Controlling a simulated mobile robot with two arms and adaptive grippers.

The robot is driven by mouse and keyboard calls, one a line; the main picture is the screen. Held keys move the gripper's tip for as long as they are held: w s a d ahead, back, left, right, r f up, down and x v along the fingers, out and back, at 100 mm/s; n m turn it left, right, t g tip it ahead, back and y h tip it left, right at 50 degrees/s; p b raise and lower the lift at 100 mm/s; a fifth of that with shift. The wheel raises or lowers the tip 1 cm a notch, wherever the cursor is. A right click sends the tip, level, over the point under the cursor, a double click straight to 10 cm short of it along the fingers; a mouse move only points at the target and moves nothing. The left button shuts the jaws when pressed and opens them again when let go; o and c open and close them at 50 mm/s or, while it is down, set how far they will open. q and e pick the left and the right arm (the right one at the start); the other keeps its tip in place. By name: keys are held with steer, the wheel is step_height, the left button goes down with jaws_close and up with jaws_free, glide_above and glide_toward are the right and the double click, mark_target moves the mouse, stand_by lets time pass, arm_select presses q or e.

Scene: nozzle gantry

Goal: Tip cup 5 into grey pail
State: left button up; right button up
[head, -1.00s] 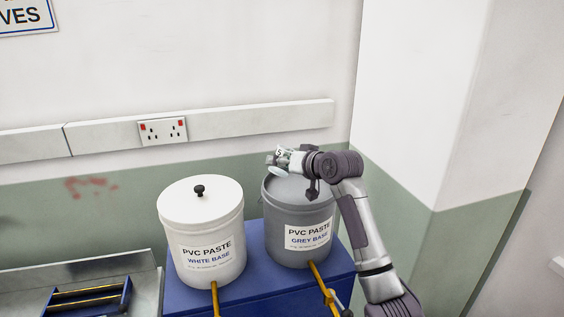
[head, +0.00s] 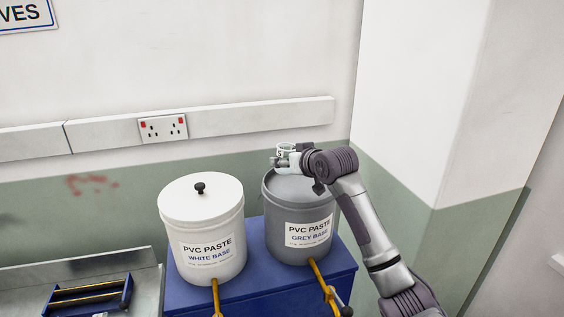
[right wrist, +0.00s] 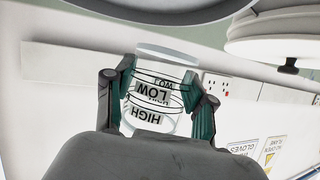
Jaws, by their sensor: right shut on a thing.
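The grey pail (head: 283,225), labelled PVC PASTE GREY BASE, stands on a blue stand. My right gripper (head: 284,160) is over its top, shut on a small clear cup (head: 286,148). The right wrist view shows the cup (right wrist: 150,112) between both fingers of my right gripper (right wrist: 155,95), with black rings and LOW and HIGH marks. That view is upside down, and the cup looks about upright. I see no clear contents in it and cannot read its number now. The arm partly covers the pail's top. My left gripper is out of view.
A white pail (head: 201,235) with a black-knobbed lid stands just left of the grey pail, on the same blue stand (head: 255,290). Yellow handles stick out in front of both pails. The wall with trunking (head: 230,121) is close behind. A wall corner is at the right.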

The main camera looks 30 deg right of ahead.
steer(key=shift+d, duration=0.1)
steer(key=shift+r, duration=1.5)
steer(key=shift+f, duration=0.1)
